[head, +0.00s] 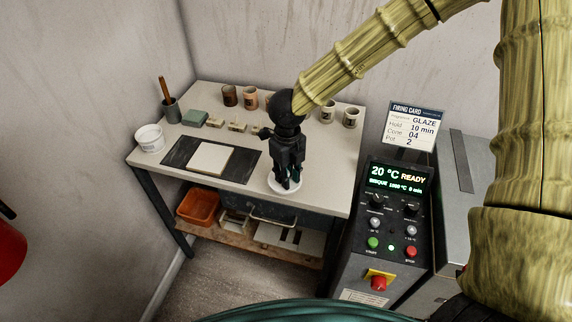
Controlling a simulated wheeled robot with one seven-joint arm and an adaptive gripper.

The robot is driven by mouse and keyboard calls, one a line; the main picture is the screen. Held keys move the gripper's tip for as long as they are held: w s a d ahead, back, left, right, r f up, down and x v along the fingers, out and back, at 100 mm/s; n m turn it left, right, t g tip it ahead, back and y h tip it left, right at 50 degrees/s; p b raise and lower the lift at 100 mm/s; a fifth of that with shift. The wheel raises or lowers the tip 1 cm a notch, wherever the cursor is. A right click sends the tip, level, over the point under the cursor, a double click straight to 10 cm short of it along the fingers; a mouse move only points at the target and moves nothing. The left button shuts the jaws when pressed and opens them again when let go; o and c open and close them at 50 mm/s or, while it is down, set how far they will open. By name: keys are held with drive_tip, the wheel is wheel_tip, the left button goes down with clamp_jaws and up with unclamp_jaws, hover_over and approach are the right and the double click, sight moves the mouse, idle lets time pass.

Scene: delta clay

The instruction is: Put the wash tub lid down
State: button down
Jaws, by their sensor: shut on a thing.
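The wash tub lid (273,186) is a small white round disc at the front right of the worktable. My gripper (285,182) points straight down over it and is shut on it. The fingers hide the middle of the lid. I cannot tell whether the lid touches the tabletop or hangs just above it. A white tub (150,140), which looks like the wash tub, stands at the table's left end, apart from my gripper.
A dark mat (178,153) with a pale slab (211,158) lies left of the lid. Several cups (351,117) and small blocks (236,126) stand behind. The kiln control panel (396,218) rises right of the table. Bare tabletop (327,182) shows right of the lid.

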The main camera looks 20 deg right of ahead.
drive_tip(key=w, duration=0.2)
drive_tip(key=w+d+p, duration=0.1)
drive_tip(key=w, duration=0.3)
drive_tip(key=shift+d+f, duration=0.25)
drive_tip(key=shift+f, duration=0.1)
drive_tip(key=shift+f+p, duration=0.55)
drive_tip(key=shift+f, duration=1.15)
drive_tip(key=shift+f, duration=0.2)
drive_tip(key=c, duration=1.3)
unclamp_jaws()
drive_tip(key=shift+o, duration=0.2)
wheel_tip(320, 180, up, 12)
drive_tip(key=b, duration=0.1)
drive_tip(key=shift+r, duration=0.2)
drive_tip(key=shift+f, duration=0.1)
